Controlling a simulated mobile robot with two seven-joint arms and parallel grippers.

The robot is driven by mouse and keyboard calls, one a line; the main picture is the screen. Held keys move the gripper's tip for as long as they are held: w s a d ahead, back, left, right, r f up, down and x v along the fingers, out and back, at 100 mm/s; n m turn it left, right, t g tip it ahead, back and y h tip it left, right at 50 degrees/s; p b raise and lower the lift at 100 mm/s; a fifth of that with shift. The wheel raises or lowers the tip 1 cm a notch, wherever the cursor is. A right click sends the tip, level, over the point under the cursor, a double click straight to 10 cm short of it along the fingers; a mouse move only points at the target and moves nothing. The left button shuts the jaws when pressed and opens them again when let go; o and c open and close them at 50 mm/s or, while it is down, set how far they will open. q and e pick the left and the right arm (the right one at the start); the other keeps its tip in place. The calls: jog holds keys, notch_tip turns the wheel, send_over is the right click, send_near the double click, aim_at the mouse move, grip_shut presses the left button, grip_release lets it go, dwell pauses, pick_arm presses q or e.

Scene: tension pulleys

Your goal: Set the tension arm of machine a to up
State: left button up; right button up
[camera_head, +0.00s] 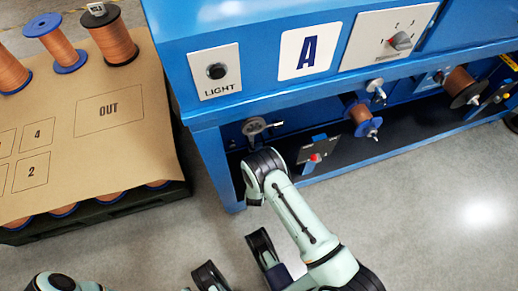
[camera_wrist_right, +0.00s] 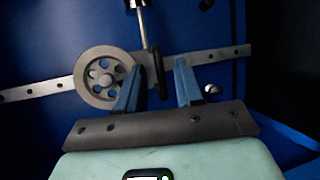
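Machine A is blue, with a white "A" label (camera_head: 310,50). A grey pulley wheel (camera_head: 255,127) shows under its front edge; in the wrist view a spoked wheel (camera_wrist_right: 92,62) sits on a flat metal bar (camera_wrist_right: 222,55), seemingly the tension arm. The bar rises slightly to the right in that picture. My right arm reaches in below the edge. My right gripper (camera_wrist_right: 158,66) is open, its two blue fingers apart on either side of a black upright piece (camera_wrist_right: 158,78); contact is unclear. My left gripper (camera_head: 236,262) seems open and empty at the bottom, partly cut off.
A light button (camera_head: 216,71) and a dial (camera_head: 401,41) are on the front panel. Copper spools (camera_head: 362,115) and a red-tipped bracket (camera_head: 316,158) sit below. A pallet with a brown sheet (camera_head: 80,150) and spools stands at left. Grey floor is clear at right.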

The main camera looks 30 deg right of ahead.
jog(key=shift+x, duration=1.15)
pick_arm(q)
jog(key=shift+s+a+f+g, duration=0.1)
jog(key=shift+s+f+g, duration=0.25)
jog(key=shift+s, duration=0.4)
pick_arm(e)
grip_shut()
pick_arm(q)
jog(key=w+d+r+t+p, duration=0.2)
jog(key=w+r+t+p, duration=0.3)
jog(key=w+r, duration=0.5)
pick_arm(e)
notch_tip(320, 180, up, 9)
jog(key=shift+r+p, duration=0.2)
jog(key=shift+p, duration=0.1)
pick_arm(q)
jog(key=s+d+r+m+g+h+p, duration=0.1)
jog(key=s+d+r+g+p, duration=0.3)
jog(key=s, duration=0.6)
notch_tip(320, 180, up, 2)
jog(key=shift+d+r+h+p, duration=0.2)
jog(key=shift+d+h+p, duration=0.15)
jog(key=shift+p, duration=0.85)
pick_arm(e)
notch_tip(320, 180, up, 10)
jog(key=shift+a+r, duration=0.1)
jog(key=shift+r, duration=0.05)
